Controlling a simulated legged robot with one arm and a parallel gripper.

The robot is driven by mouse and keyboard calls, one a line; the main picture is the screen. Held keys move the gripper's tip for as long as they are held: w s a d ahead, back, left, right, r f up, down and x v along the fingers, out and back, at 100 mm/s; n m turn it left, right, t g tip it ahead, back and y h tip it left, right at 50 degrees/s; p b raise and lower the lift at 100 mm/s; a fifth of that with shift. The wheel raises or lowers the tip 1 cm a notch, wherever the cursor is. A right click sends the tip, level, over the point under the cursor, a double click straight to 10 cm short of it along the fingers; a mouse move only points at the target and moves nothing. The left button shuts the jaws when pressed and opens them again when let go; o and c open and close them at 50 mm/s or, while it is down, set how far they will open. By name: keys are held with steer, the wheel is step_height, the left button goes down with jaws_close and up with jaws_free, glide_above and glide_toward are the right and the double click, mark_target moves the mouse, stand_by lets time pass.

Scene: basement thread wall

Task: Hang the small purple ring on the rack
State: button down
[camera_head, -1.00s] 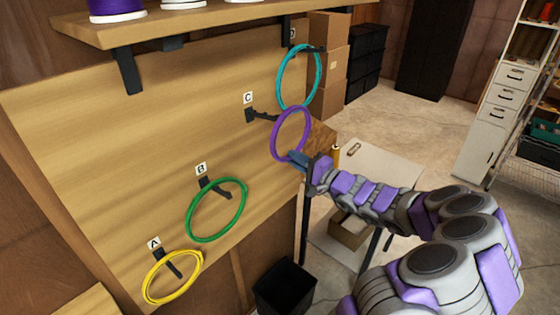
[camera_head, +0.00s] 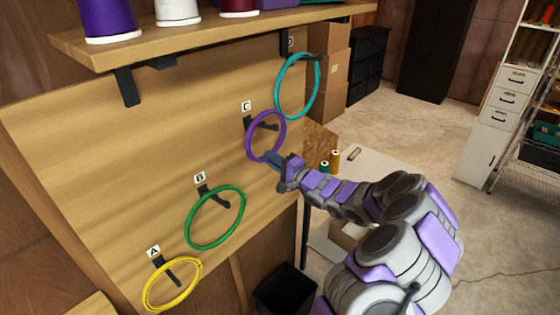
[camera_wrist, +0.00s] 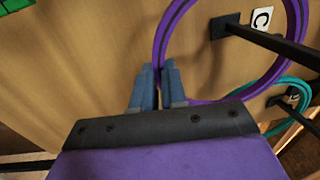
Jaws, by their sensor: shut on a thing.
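The small purple ring (camera_head: 248,139) is upright near the board at hook C, and also shows in the wrist view (camera_wrist: 161,32). My gripper (camera_head: 277,161) is shut on its lower edge; both blue-grey fingertips (camera_wrist: 158,88) pinch it in the wrist view. The black hook C (camera_head: 264,126) shows inside the ring's outline. In the wrist view this hook (camera_wrist: 265,38) crosses in front of the ring's right side, so the ring appears to be around it. The ring's top is cut off there.
On the board (camera_head: 110,180), a yellow ring (camera_head: 148,297) hangs at A, a green ring (camera_head: 190,233) at B and a teal ring (camera_head: 277,90) at D. A shelf (camera_head: 210,38) with thread spools juts out above. A low table (camera_head: 375,170) stands behind my arm.

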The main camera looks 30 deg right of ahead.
steer(key=shift+w+a+f+b, duration=0.85)
steer(key=shift+w+a+f, duration=0.05)
steer(key=shift+a+f, duration=0.3)
steer(key=c, duration=1.1)
jaws_free()
steer(key=shift+d, duration=0.55)
steer(key=shift+o, duration=0.5)
steer(key=shift+a, duration=0.4)
steer(key=b+v, duration=0.2)
steer(key=v, duration=0.7)
steer(key=shift+d+r, duration=0.25)
